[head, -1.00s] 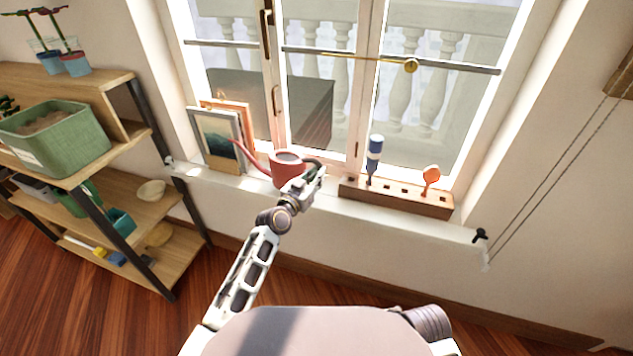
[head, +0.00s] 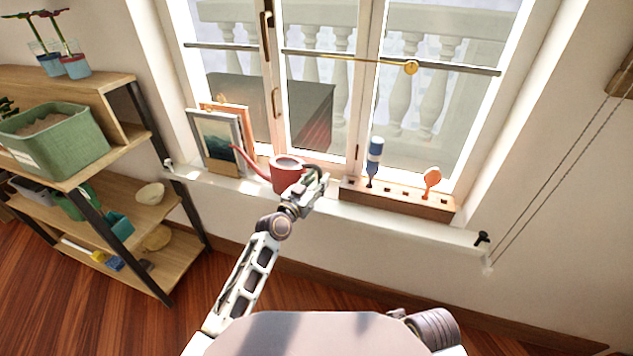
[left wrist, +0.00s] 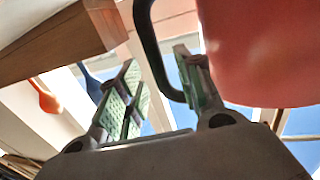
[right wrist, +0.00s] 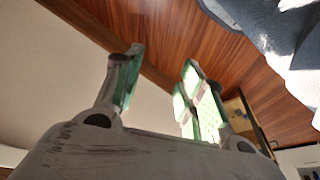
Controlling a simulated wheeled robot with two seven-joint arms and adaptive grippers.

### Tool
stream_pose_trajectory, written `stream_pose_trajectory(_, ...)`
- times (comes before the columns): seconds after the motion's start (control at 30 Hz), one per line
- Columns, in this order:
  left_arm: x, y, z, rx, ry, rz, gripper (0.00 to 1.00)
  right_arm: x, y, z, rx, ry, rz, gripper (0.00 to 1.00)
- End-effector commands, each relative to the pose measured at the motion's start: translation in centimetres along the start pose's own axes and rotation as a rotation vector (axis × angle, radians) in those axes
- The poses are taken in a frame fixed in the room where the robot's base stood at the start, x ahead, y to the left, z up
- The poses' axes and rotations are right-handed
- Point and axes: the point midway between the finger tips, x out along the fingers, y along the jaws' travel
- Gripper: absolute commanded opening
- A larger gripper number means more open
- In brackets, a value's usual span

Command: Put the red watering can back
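The red watering can (head: 285,176) is upright at the window sill (head: 400,220), its spout pointing left toward the framed pictures. It appears to stand on the sill. My left gripper (head: 316,184) is at the can's right side, by its dark handle. In the left wrist view the can's red body (left wrist: 265,50) fills the upper right, and the black handle (left wrist: 148,45) reaches down between the spread fingers of the left gripper (left wrist: 160,95), nearer the right finger. A gap shows on the other side. My right gripper (right wrist: 160,90) is open and empty.
Framed pictures (head: 215,142) lean left of the can. A wooden rack (head: 405,198) with a blue tool (head: 375,155) and an orange tool (head: 431,178) stands to the right. A shelf unit with a green bin (head: 55,140) is at the left.

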Motion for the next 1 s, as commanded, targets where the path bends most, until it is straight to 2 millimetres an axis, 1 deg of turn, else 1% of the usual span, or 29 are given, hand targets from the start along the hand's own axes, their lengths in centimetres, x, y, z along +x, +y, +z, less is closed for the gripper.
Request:
stream_pose_trajectory(0.33, 0.0, 0.0, -0.1, 0.0, 0.0, 0.0, 0.36, 0.0, 0.0, 0.0, 0.0, -0.001, 0.0, 0.4)
stream_pose_trajectory(0.47, -0.2, 0.0, -0.2, 0.0, 0.0, 0.0, 0.36, 0.2, 0.0, 0.3, 0.001, -0.01, 0.0, 0.4)
stream_pose_trajectory(0.67, -1.6, -0.1, -0.2, 0.001, -0.001, -0.001, 0.36, 0.7, 0.1, 0.7, 0.001, -0.025, 0.002, 0.4)
stream_pose_trajectory(1.0, -5.1, 0.0, -0.1, 0.001, -0.002, 0.0, 0.36, 1.6, 0.3, 0.9, 0.003, -0.038, 0.006, 0.4)
